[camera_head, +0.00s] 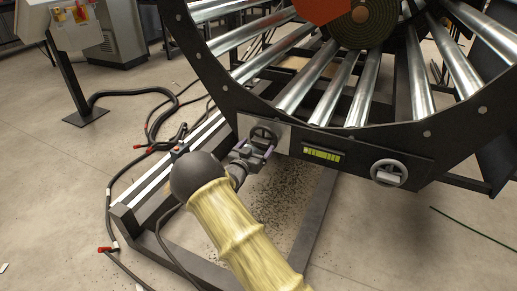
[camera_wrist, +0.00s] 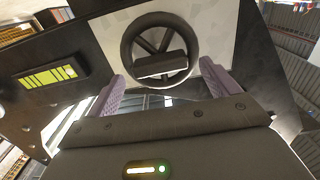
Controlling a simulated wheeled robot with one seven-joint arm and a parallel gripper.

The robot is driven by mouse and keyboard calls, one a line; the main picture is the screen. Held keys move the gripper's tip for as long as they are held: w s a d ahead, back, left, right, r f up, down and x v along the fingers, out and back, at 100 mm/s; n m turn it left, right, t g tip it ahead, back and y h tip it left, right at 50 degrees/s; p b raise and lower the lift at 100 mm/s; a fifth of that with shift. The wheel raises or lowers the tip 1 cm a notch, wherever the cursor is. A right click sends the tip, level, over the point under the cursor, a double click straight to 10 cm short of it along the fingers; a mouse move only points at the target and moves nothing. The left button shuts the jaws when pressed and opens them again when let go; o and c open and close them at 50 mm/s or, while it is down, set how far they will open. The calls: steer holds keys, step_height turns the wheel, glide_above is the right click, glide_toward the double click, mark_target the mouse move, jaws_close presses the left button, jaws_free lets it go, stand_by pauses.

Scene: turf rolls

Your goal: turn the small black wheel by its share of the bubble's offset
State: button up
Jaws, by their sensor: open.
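The small black wheel (camera_head: 262,136) is mounted on a light plate at the lower left of the dark roller frame. In the wrist view the wheel (camera_wrist: 160,62) is ahead of my gripper, with spokes and a bar across its middle. My gripper (camera_head: 252,150) is just in front of the wheel. Its two purple fingers are apart in the wrist view (camera_wrist: 162,76), one toward each side of the wheel's lower part, with nothing gripped. Contact with the rim cannot be told. The yellow-green bubble level (camera_head: 322,154) is right of the wheel; it also shows in the wrist view (camera_wrist: 48,77). Its bubble is too small to read surely.
Steel rollers (camera_head: 325,77) and a turf roll (camera_head: 358,24) are above. Black cables (camera_head: 150,120) run over the floor at left. Dark crumbs (camera_head: 280,190) lie on the floor below the wheel.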

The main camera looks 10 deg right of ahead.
mark_target(262, 141)
steer(key=shift+x, duration=1.2)
steer(key=shift+c, duration=0.2)
steer(key=c, duration=0.9)
steer(key=shift+c, duration=0.2)
steer(key=shift+m, duration=0.3)
